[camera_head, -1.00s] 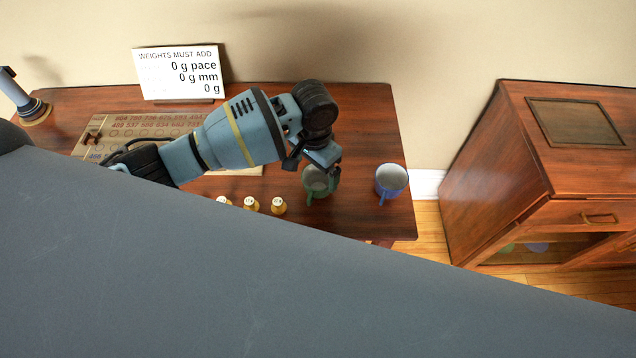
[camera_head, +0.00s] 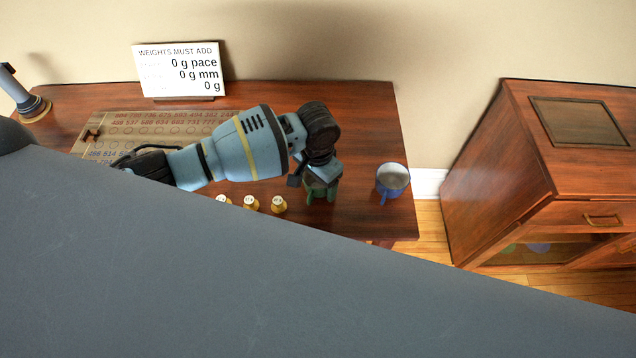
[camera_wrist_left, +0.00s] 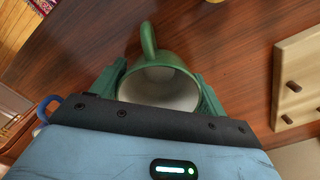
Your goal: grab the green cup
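The green cup (camera_head: 318,194) stands on the brown wooden table (camera_head: 365,130), largely covered by my left gripper (camera_head: 322,180) in the head view. In the left wrist view the green cup (camera_wrist_left: 172,60) shows its pale inside and its handle pointing up in the picture. My left gripper (camera_wrist_left: 160,80) is open, with one finger on each side of the cup close to its wall. I cannot tell whether the fingers touch it. My right gripper is not in view.
A blue cup (camera_head: 392,180) stands right of the green cup. Several small brass weights (camera_head: 250,203) stand to the left, near a numbered board (camera_head: 100,125). A white sign (camera_head: 180,70) is at the back. A wooden cabinet (camera_head: 540,180) stands beyond the table's right edge.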

